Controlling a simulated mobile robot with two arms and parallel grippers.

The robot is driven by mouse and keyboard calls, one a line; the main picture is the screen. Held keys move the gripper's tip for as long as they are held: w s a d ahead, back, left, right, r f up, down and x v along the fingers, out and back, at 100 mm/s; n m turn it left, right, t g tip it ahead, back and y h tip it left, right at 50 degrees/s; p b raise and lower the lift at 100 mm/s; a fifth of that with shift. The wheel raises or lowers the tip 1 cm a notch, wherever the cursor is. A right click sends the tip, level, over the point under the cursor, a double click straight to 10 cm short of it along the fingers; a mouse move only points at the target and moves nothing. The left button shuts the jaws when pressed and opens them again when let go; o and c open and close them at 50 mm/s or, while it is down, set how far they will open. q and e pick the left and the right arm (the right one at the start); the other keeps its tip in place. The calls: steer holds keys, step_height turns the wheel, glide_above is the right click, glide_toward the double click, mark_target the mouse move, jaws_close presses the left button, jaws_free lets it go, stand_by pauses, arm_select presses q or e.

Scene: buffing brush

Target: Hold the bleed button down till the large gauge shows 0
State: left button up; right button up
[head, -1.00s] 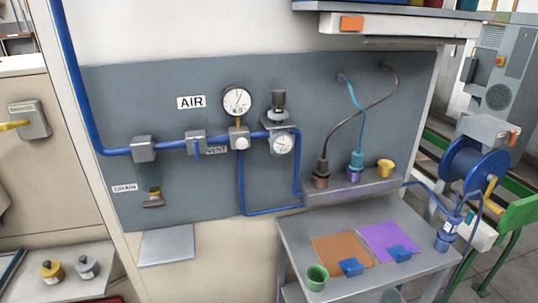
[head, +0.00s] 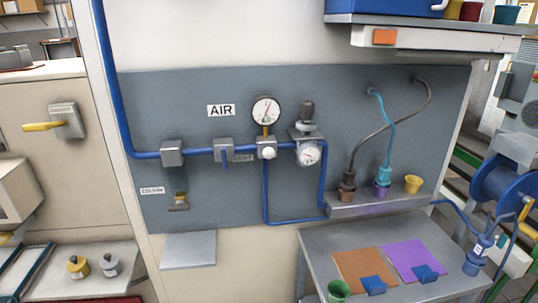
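The large gauge (head: 266,110) has a white round dial and stands above the blue air pipe, right of the AIR label (head: 221,110). Its needle points up and slightly right; the numbers are too small to read. Below it a grey block carries a round white button (head: 268,153), which looks like the bleed button. Nothing touches it. A smaller gauge (head: 309,154) sits to the right under a dark regulator knob (head: 307,111). Neither of my grippers is in view.
A grey shelf (head: 422,37) juts out at upper right. A ledge with brown, purple and yellow cups (head: 413,184) sits right of the gauges. A grey table (head: 325,245) stands below it. A blue hose reel (head: 503,188) is at far right. Space before the panel is clear.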

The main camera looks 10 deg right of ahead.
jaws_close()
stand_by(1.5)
